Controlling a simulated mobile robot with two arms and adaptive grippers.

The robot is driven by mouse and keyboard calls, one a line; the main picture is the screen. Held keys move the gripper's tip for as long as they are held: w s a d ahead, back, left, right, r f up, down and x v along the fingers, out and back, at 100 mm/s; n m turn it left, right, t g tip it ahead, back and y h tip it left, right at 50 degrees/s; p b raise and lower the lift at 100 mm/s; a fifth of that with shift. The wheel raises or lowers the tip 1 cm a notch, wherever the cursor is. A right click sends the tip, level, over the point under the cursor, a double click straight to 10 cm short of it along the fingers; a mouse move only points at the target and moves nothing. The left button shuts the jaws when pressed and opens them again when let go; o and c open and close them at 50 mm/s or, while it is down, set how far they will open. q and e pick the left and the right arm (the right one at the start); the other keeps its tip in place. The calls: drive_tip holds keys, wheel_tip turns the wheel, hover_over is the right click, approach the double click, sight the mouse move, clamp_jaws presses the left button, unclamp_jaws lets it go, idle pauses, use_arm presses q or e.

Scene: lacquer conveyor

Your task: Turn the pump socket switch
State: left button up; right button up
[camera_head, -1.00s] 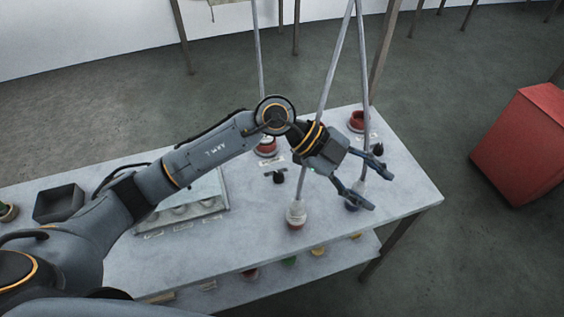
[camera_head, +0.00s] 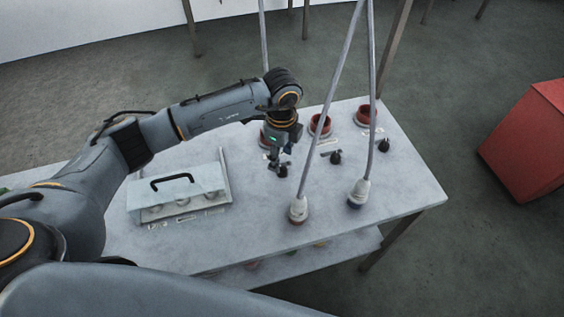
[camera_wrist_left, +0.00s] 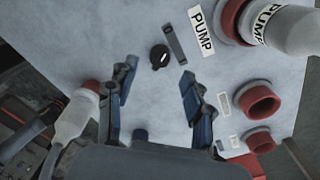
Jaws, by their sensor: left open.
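The pump socket switch is a small black knob (camera_wrist_left: 160,56) with a white mark on the tabletop, beside a grey strip and a white PUMP label (camera_wrist_left: 202,30). In the head view the knob (camera_head: 282,172) shows just below my left gripper (camera_head: 278,163), which points down. In the left wrist view my left gripper (camera_wrist_left: 157,72) is open, its blue-padded fingers apart, with the knob between and a little beyond the tips; I cannot tell if they touch. The pump socket (camera_wrist_left: 231,17) is red and holds a white plug (camera_wrist_left: 290,30) marked PUMP. My right gripper is not in view.
Two empty red sockets (camera_head: 319,125) (camera_head: 366,115) with knobs (camera_head: 336,157) (camera_head: 384,145) stand to the right. Two white plugs (camera_head: 298,209) (camera_head: 359,193) on cables stand nearer the front. A handled clear-covered box (camera_head: 180,190) sits left. A red block (camera_head: 525,140) is off the table.

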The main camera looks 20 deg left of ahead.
sight(282, 167)
use_arm(q)
drive_tip(key=shift+f+p, duration=0.35)
drive_tip(key=shift+f, duration=2.15)
clamp_jaws()
